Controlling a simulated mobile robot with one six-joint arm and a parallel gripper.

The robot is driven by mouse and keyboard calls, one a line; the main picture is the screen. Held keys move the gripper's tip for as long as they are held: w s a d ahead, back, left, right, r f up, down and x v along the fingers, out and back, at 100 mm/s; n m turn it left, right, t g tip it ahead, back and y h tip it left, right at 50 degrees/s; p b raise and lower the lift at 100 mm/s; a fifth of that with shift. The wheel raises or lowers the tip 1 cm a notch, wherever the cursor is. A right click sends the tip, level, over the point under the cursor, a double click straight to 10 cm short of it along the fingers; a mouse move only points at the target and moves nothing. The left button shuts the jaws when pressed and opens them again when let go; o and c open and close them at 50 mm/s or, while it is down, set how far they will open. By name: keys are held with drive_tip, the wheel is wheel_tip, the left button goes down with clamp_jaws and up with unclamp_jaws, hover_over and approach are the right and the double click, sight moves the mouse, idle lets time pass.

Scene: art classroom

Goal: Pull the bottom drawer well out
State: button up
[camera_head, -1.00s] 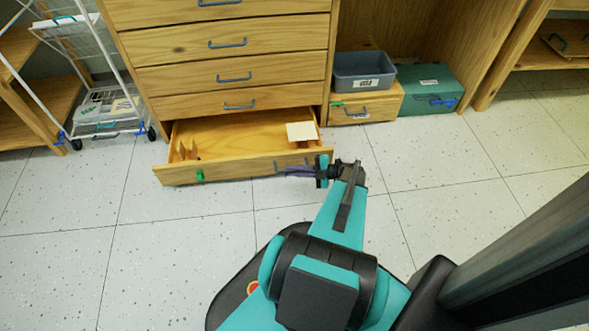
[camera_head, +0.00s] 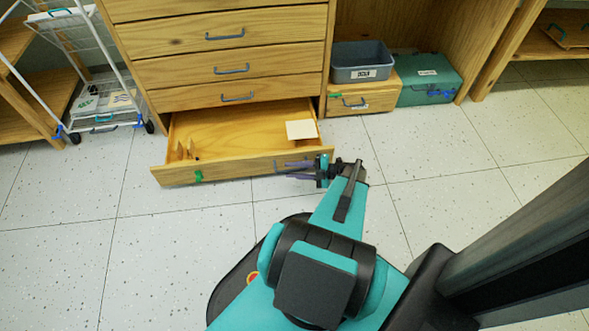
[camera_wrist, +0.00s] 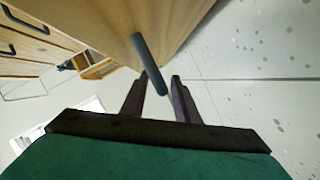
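The bottom drawer (camera_head: 225,171) of the wooden cabinet stands far out, with much of its inside showing. Its front has a bar handle on the right part and a green tag (camera_head: 198,176) on the left. My gripper (camera_head: 289,169) is at the handle, its two dark fingers apart. In the wrist view the grey handle (camera_wrist: 147,56) runs down from the drawer front, its lower end between the spread fingertips (camera_wrist: 159,78). I cannot tell whether a finger touches it.
In the drawer lie a pale flat piece (camera_head: 300,130) and small wooden pieces (camera_head: 185,150). The drawers above (camera_head: 235,95) are shut. A white wire cart (camera_head: 105,100) stands left; a grey bin (camera_head: 360,62) and teal box (camera_head: 428,80) stand right. The floor before the drawer is clear.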

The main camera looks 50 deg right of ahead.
drive_tip(key=shift+p+v, duration=0.35)
drive_tip(key=shift+v, duration=0.45)
drive_tip(key=p+v, duration=0.3)
drive_tip(key=v, duration=0.9)
drive_tip(key=shift+r, duration=0.2)
